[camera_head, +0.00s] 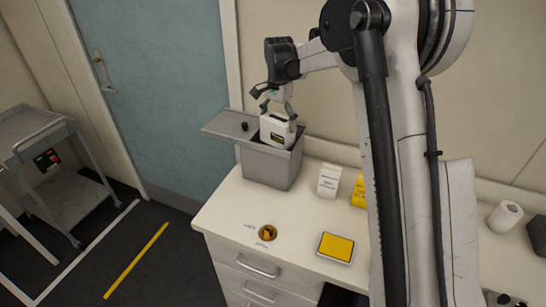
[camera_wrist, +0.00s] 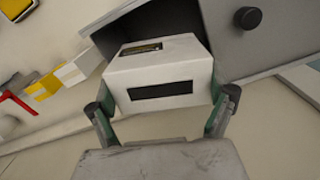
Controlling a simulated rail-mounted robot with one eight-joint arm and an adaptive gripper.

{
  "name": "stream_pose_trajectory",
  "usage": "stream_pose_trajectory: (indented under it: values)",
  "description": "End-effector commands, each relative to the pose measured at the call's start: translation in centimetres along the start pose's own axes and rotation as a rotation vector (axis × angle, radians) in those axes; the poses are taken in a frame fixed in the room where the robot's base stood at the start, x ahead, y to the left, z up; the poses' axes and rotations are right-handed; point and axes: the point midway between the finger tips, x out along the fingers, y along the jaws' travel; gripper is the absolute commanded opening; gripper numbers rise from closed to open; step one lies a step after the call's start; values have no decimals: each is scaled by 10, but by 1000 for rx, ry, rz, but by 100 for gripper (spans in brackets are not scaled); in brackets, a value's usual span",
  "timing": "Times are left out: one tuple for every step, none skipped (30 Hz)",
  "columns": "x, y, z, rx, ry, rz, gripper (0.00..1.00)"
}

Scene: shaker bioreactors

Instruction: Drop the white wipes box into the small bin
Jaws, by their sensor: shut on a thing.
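The white wipes box (camera_head: 277,131) has a dark slot on one face and a dark-and-yellow label. My gripper (camera_head: 279,106) is shut on it from above. In the wrist view, the box (camera_wrist: 162,73) sits between the two green-padded fingertips of my gripper (camera_wrist: 165,105). The small grey bin (camera_head: 270,168) stands on the counter by the wall, its lid (camera_head: 229,124) slid or swung to the left. The box is at the bin's opening, its lower part seeming to be inside the rim. The bin's dark opening and lid (camera_wrist: 262,45) also show in the wrist view.
On the white counter (camera_head: 215,205), a white box (camera_head: 329,180) and a yellow box (camera_head: 359,191) stand right of the bin. A paper roll (camera_head: 505,216) is at far right.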

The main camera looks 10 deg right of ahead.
Motion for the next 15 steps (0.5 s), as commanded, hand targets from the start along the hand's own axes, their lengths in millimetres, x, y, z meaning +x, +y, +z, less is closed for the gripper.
stream_pose_trajectory:
  values:
    - [0, 0, 0, 0, 0, 0, 61]
    - [0, 0, 0, 0, 0, 0, 61]
    - [0, 0, 0, 0, 0, 0, 61]
    - [0, 0, 0, 0, 0, 0, 61]
    - [0, 0, 0, 0, 0, 0, 61]
    - [0, 0, 0, 0, 0, 0, 93]
    - [0, 0, 0, 0, 0, 0, 97]
    - [0, 0, 0, 0, 0, 0, 100]
    - [0, 0, 0, 0, 0, 0, 100]
    - [0, 0, 0, 0, 0, 0, 100]
    - [0, 0, 0, 0, 0, 0, 100]
    - [0, 0, 0, 0, 0, 0, 100]
    - [0, 0, 0, 0, 0, 0, 100]
    - [0, 0, 0, 0, 0, 0, 100]
    - [-1, 0, 0, 0, 0, 0, 100]
